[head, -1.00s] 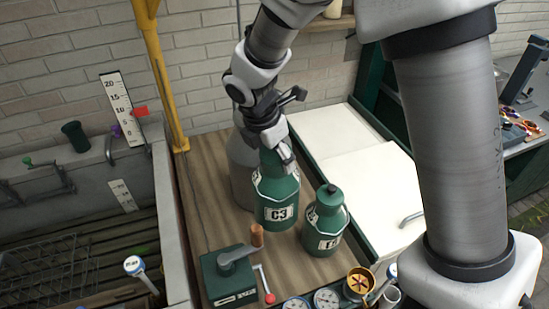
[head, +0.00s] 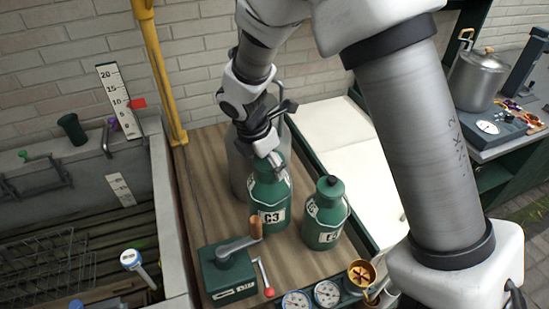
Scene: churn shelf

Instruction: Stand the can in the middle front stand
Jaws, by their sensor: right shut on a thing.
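A green can (head: 269,207) with a white C3 label stands upright at the middle of the wooden counter, or just above it; I cannot tell which. My right gripper (head: 272,163) is shut on its top from above. A second green can (head: 326,217) with a dark cap and a white label stands to its right, apart from it. A grey can (head: 240,170) stands behind the C3 can and is partly hidden by it and my arm. I cannot make out a stand in this view. My left gripper is not in view.
A green crank box (head: 228,272) with a wooden handle is in front of the C3 can. Gauges (head: 327,294) line the near edge. A yellow post (head: 160,75) rises at the back left. White lids (head: 360,180) lie to the right. A steel pot (head: 478,80) stands far right.

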